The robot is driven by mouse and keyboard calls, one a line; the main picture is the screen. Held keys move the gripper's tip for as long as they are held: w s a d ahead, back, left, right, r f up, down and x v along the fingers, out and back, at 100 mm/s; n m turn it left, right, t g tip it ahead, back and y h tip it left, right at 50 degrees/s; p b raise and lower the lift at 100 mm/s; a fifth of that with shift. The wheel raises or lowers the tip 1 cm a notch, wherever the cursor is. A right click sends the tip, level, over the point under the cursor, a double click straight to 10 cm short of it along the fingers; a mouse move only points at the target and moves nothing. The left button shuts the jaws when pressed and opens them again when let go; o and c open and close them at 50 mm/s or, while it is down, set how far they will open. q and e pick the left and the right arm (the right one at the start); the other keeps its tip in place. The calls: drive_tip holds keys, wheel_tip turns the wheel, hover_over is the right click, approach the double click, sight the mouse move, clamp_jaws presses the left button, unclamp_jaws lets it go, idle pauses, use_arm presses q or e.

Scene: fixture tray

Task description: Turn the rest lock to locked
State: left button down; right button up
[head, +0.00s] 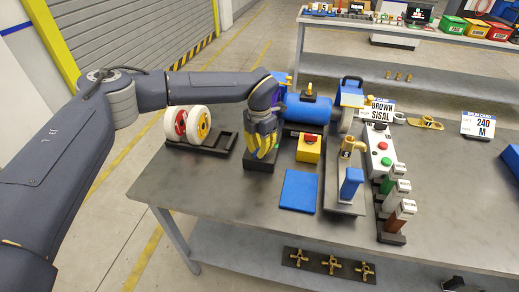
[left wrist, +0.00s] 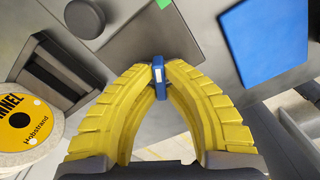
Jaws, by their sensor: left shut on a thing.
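My left gripper (head: 264,148) reaches down over a dark block (head: 259,165) left of the table's middle. In the left wrist view its two yellow fingers (left wrist: 160,78) curve together and are shut on a small blue piece with a white mark (left wrist: 158,74). This piece may be the handle of the rest lock; I cannot read a label or tell its setting. The fingers hide it in the head view. My right gripper is not in view.
The spool rack (head: 216,150) with white-rimmed spools (head: 197,124) stands left of the gripper. A blue pad (head: 299,190) and a yellow box with a red button (head: 309,148) lie to its right. A blue cylinder (head: 306,108) is behind. The front left of the table is clear.

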use_arm(q)
drive_tip(key=n, duration=0.5)
drive_tip(key=shift+n, duration=0.3)
idle(0.4)
drive_tip(key=c, duration=1.5)
unclamp_jaws()
wheel_tip(320, 180, up, 12)
drive_tip(key=shift+d, duration=0.1)
